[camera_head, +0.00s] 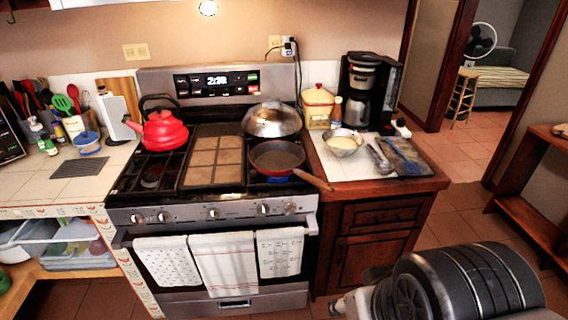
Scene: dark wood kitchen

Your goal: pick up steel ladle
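A steel ladle (379,158) appears to lie on the counter right of the stove, between a metal bowl (343,145) and a dark patterned cloth or mat (404,156). It is small in this view, and its exact outline is hard to make out. Part of my arm, black and ridged, fills the bottom right corner. Grey metal parts at its left end seem to belong to my gripper (345,303), low in front of the cabinet and well apart from the ladle. Its fingertips are cut off or unclear, so I cannot see its opening.
A coffee maker (370,92) and a yellowish canister (318,106) stand behind the bowl. A frying pan (277,157), its handle reaching over the counter, a domed lid (271,120) and a red kettle (160,130) sit on the stove. Open floor (450,225) lies to the right.

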